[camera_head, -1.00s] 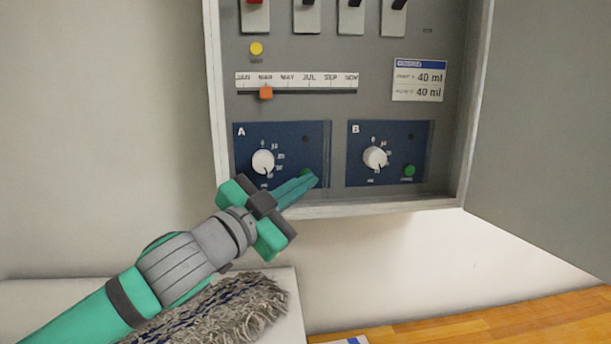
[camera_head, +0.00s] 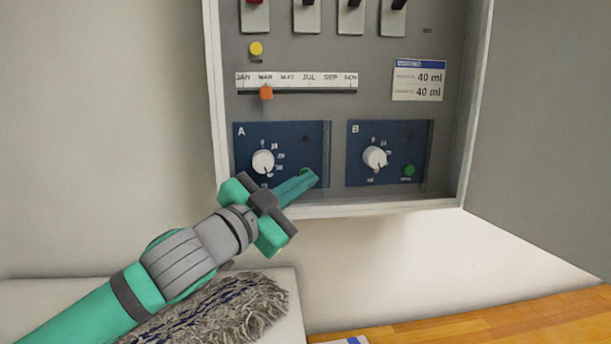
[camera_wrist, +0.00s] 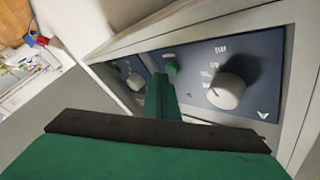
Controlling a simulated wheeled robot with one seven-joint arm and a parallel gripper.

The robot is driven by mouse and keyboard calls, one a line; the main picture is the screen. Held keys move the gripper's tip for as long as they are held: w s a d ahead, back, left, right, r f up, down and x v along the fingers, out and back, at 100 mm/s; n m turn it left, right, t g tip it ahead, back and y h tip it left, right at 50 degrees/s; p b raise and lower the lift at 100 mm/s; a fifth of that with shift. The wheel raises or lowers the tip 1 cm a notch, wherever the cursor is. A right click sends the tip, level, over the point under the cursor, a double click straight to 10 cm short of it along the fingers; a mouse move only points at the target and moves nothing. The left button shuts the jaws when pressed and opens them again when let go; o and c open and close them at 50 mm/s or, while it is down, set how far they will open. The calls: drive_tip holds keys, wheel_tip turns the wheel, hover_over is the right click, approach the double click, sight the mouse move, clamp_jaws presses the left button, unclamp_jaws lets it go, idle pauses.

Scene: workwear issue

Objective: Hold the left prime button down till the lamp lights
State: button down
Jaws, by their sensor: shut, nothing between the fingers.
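The left prime button is the green button (camera_head: 306,170) on panel A (camera_head: 285,133), mostly hidden behind my fingertips in the head view. In the upside-down wrist view the green button (camera_wrist: 172,67) shows just beyond the fingertips. My gripper (camera_head: 314,177) is shut and empty, its fingertips at the lower right of panel A. I cannot tell whether they touch the button. The small round lamp (camera_head: 306,139) above the button on panel A looks dark. The white dial of panel A (camera_head: 263,162) is left of the fingertips.
Panel B (camera_head: 359,134) is to the right, with its own dial (camera_head: 375,157) and green button (camera_head: 409,171). Above are an orange month slider (camera_head: 266,93), a yellow button (camera_head: 256,48) and several switches. The cabinet's bottom rim (camera_head: 345,207) runs just below my fingers.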

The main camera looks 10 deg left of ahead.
drive_tip(key=shift+w+a, duration=0.15)
drive_tip(key=shift+a, duration=0.1)
